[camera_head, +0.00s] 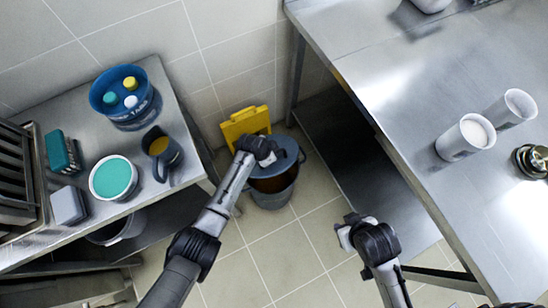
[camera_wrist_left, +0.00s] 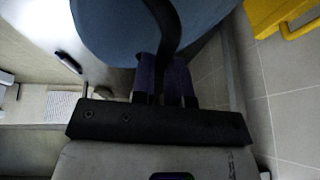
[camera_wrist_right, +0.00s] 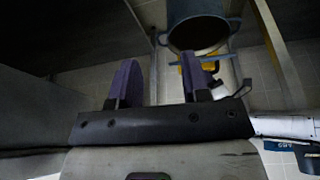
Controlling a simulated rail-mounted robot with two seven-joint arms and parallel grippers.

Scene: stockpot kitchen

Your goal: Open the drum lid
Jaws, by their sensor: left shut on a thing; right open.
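The grey-blue drum (camera_head: 272,198) stands on the floor between the two counters. Its blue lid (camera_head: 289,152) sits above it, and a dark brown gap shows below the lid's near edge, so the lid looks raised or tilted there. My left gripper (camera_head: 268,156) is over the lid. In the left wrist view, my left gripper (camera_wrist_left: 163,80) is shut on the lid's black handle (camera_wrist_left: 166,30), with the blue lid (camera_wrist_left: 110,28) beyond. My right gripper (camera_head: 347,230) is open and empty, right of the drum and apart from it; it also shows in the right wrist view (camera_wrist_right: 163,75).
A yellow sign or bin (camera_head: 243,125) stands behind the drum, near the tiled wall. The left counter (camera_head: 75,108) holds a blue tub, a teal-topped bucket and a jug. The right steel counter (camera_head: 400,75) holds white cups. Tiled floor (camera_head: 285,255) is open in front.

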